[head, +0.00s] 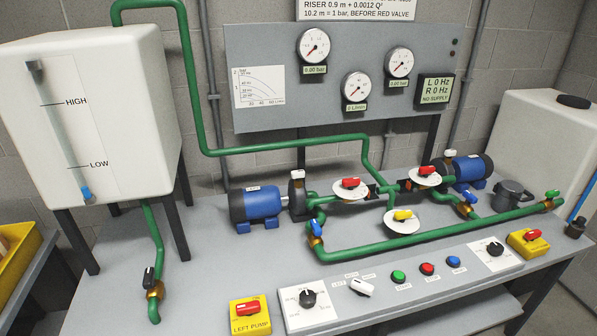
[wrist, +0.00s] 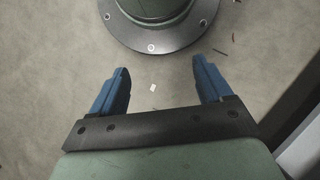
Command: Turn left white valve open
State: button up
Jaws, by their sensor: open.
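A small white handle (head: 297,174) sits on top of the dark housing of the left pump (head: 257,203), left of middle on the bench in the head view. A similar white handle (head: 450,153) sits on the right pump (head: 470,168). Whether either stands open or shut is too small to tell. My gripper (wrist: 160,78) shows only in the wrist view. Its two blue fingers are wide apart with nothing between them. It is over a bare, pale floor, with neither pump nor valve in that view.
Green pipes (head: 430,240) with red, yellow and blue handles run around the pumps. A white tank (head: 95,110) stands at the left. Gauges hang on a grey panel (head: 270,65) behind. Knobs, buttons and a red LEFT PUMP switch (head: 248,309) line the bench's front.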

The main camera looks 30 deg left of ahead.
jog(key=w+d+r+m+t, duration=0.1)
jog(key=w+d+r+t, duration=0.2)
jog(key=w, duration=0.9)
jog(key=w+d+r+t, duration=0.1)
jog(key=w+d+r, duration=0.3)
jog(key=w, duration=0.7)
jog(key=w+d+r+m+t, duration=0.1)
jog(key=w+r, duration=0.5)
jog(key=w, duration=0.6)
jog(key=w+d+r+t, duration=0.2)
jog(key=w+d+r, duration=0.1)
jog(key=w+r, duration=0.4)
jog(key=w+d+r+t, duration=0.1)
jog(key=w+d+r, duration=0.3)
jog(key=w+r, duration=0.35)
jog(key=w+a+r+t, duration=0.1)
jog(key=w+a+r, duration=0.3)
jog(key=w+r, duration=0.5)
jog(key=w+a+r+n, duration=0.15)
jog(key=a+r, duration=0.25)
jog(key=a, duration=0.4)
jog(key=w+a+r+n, duration=0.1)
jog(key=w+a+r, duration=0.15)
jog(key=a, duration=0.45)
jog(key=n+y, duration=0.3)
jog(key=n, duration=0.6)
send_near(298, 172)
jog(key=x, duration=0.9)
jog(key=shift+w+a, duration=0.1)
jog(key=shift+w, duration=0.1)
